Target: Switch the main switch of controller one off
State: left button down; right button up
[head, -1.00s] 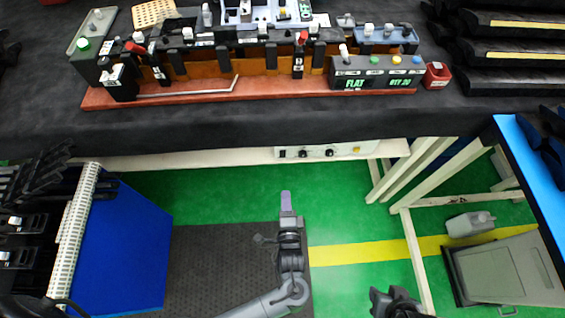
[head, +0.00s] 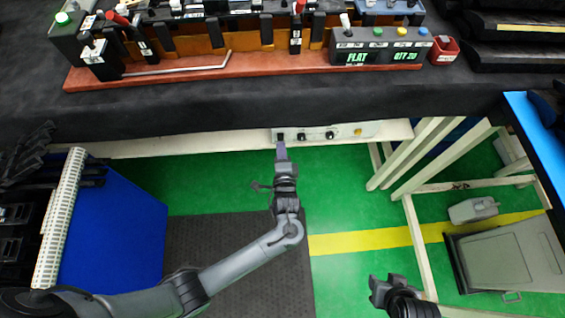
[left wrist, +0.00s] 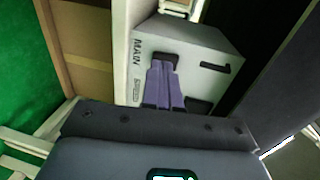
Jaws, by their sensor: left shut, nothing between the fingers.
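Controller one (left wrist: 190,50) is a pale box marked "MAIN" and "1" in the left wrist view. In the head view its panel (head: 316,134) sits under the front edge of the bench, with a black switch (head: 280,136) at the left end. My left gripper (head: 281,147) is shut and empty, its purple fingertips just below that switch. In the left wrist view the fingers (left wrist: 164,82) lie over the panel face beside "MAIN" and hide much of the switch; I cannot tell whether they touch it or which way it is set. My right gripper (head: 384,288) is low, away from the panel.
Black knobs (head: 329,134) and a yellow button (head: 358,131) sit to the right on the panel strip. The dark bench edge (head: 220,107) overhangs it. White frame legs (head: 420,155) stand to the right, a blue cabinet (head: 115,235) to the left.

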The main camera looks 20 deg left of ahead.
pick_arm(q)
jog(key=shift+w+a+f, duration=0.1)
jog(key=shift+w+a, duration=0.2)
jog(key=shift+w, duration=0.35)
jog(key=shift+f+b, duration=0.1)
jog(key=shift+b, duration=0.25)
